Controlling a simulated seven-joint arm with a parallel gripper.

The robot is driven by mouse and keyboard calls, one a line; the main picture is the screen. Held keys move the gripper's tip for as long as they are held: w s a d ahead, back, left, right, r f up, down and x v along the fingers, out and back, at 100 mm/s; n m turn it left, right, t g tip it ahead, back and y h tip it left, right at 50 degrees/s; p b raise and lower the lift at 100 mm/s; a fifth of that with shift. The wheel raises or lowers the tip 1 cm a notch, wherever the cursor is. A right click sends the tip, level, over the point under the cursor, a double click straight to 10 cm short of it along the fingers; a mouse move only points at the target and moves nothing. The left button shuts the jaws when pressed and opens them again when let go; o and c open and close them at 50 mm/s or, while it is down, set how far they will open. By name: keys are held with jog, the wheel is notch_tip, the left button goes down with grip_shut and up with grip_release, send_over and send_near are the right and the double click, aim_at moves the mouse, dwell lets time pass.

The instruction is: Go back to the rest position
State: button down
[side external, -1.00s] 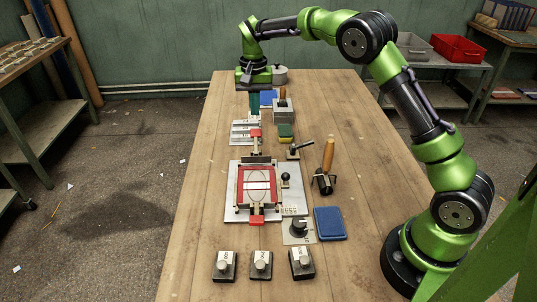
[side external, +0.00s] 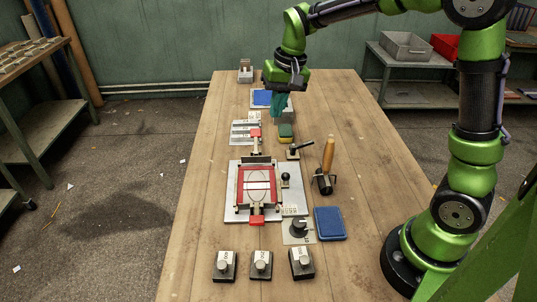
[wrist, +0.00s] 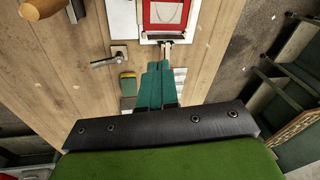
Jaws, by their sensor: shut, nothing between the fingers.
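My gripper (side external: 278,108) is in the upper middle of the side view, above the far part of the wooden table (side external: 340,110). Its teal fingers point down and are closed together with nothing between them. In the wrist view the fingers (wrist: 155,84) also show side by side, shut and empty. A green and yellow sponge-like block (side external: 286,132) lies just in front of the fingers in the side view. The fingers hide part of what stands behind them.
A metal plate with a red frame (side external: 240,190) sits mid-table. A wooden-handled roller (side external: 328,155) and a small lever (side external: 297,150) stand right of it. A blue pad (side external: 329,222) and several knobbed blocks (side external: 261,264) are near the front. The table's right side is mostly clear.

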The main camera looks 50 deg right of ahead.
jog(key=s+a+r+n+t, duration=0.1)
jog(key=s+a+r+t, duration=0.1)
jog(key=s, duration=0.7)
jog(key=s+a+r+n+t, duration=0.1)
jog(key=s+a+r+t, duration=0.1)
jog(key=s, duration=0.7)
jog(key=shift+s+a+r+t+y, duration=0.2)
jog(key=shift+s+r+t+y, duration=0.25)
jog(key=shift+r, duration=0.3)
